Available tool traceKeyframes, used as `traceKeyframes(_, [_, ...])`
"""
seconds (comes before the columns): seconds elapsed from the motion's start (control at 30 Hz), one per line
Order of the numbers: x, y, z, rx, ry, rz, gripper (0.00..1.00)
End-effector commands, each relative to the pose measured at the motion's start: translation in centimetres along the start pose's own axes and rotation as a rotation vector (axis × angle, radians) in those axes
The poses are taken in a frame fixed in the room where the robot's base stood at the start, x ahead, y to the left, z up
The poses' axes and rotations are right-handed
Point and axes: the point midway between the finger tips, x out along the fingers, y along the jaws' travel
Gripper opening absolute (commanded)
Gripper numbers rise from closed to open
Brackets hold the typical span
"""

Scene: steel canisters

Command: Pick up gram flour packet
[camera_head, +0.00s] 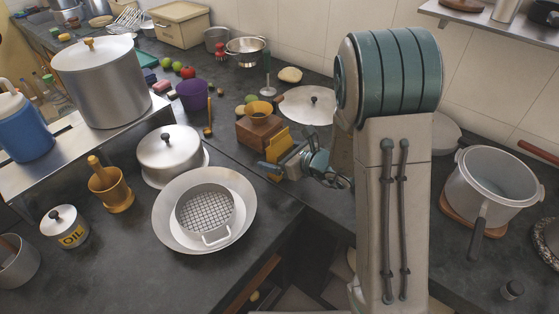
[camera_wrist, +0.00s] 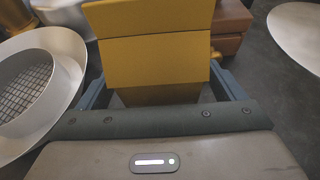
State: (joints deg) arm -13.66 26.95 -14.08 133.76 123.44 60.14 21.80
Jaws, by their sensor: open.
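A yellow packet (camera_head: 279,143), which I take to be the gram flour packet, stands upright on the dark counter in front of a brown wooden box. In the wrist view the packet (camera_wrist: 155,60) fills the upper middle, with a folded band across it. My gripper (camera_head: 279,163) is low over the counter at the near side of the packet. In the wrist view its two blue fingers lie left and right of the packet's lower part, apart from each other. The jaws are open; whether a finger touches the packet I cannot tell. The packet's lower front is partly hidden in the head view.
The brown box (camera_head: 258,131) bears a brass cup (camera_head: 259,111) right behind the packet. A wide steel pan with a mesh strainer (camera_head: 204,209) lies to the left. A round steel lid (camera_head: 308,104) is behind to the right. A counter edge and gap are in front.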

Motion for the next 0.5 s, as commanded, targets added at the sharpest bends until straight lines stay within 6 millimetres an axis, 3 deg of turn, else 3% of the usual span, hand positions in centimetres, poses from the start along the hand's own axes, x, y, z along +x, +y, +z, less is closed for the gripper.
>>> traceKeyframes(0.17, [-0.01, 0.00, 0.00, 0.000, 0.000, 0.000, 0.89])
traceKeyframes(0.4, [-0.03, 0.01, 0.00, 0.000, 0.000, 0.000, 0.23])
traceKeyframes(0.5, [-0.04, -0.01, 0.12, -0.001, -0.003, 0.000, 0.23])
